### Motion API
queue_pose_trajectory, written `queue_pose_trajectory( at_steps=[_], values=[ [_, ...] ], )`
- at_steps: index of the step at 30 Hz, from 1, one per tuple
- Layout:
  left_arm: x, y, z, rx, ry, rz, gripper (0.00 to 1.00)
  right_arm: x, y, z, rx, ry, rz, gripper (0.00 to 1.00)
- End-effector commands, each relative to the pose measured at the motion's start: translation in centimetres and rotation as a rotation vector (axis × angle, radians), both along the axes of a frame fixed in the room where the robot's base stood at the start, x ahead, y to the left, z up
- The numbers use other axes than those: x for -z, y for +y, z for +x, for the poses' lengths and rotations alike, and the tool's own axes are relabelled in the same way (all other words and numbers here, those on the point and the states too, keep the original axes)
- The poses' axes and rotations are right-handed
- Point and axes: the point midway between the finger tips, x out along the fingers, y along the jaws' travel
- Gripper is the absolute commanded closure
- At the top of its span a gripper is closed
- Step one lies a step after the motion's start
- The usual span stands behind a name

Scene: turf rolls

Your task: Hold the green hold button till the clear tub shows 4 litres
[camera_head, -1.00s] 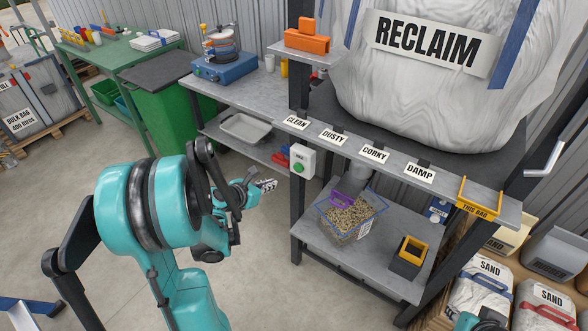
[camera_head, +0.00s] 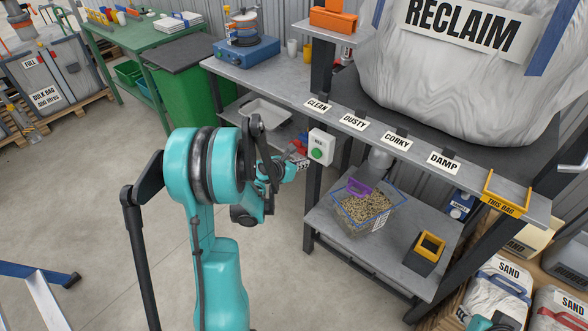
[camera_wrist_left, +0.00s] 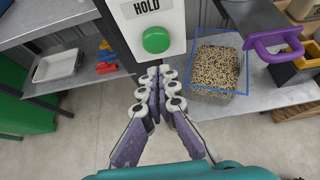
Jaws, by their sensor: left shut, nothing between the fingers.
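The green hold button (camera_head: 317,154) is on a white box fixed to the post at the front of the bench. It shows large in the left wrist view (camera_wrist_left: 156,40) under the word HOLD. My left gripper (camera_head: 302,163) is shut and empty, its fingertips just below and in front of the button; I cannot tell whether they touch the box. It also shows in the left wrist view (camera_wrist_left: 158,72). The clear tub (camera_head: 362,212) with a blue rim stands on the lower shelf, holding speckled granules; its litre marks are too small to read. My right gripper is not clearly in view.
A black and yellow box (camera_head: 427,252) stands on the shelf's right. The RECLAIM bag (camera_head: 470,80) hangs above, over labels CLEAN, DUSTY, CORKY and DAMP. Sand bags (camera_head: 497,292) lie at the lower right.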

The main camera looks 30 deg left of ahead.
Motion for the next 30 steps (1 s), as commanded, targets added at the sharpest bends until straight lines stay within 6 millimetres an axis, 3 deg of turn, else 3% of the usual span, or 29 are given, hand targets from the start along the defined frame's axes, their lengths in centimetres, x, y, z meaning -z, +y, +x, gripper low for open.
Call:
queue_pose_trajectory(
  at_steps=[7, 22, 30],
  values=[
    [0.1, -0.3, 3.3, 0.000, 0.000, 0.001, 1.00, 0.9, 0.0, 0.0, 0.000, 0.000, 0.000, 0.71],
    [0.0, -0.3, 4.2, 0.000, 0.000, 0.000, 1.00, 1.0, 0.0, 0.0, 0.000, 0.000, 0.000, 0.71],
    [0.0, -0.5, 6.4, 0.000, -0.001, 0.001, 1.00, 1.3, 0.0, 0.0, 0.000, 0.000, 0.000, 0.71]
  ],
)
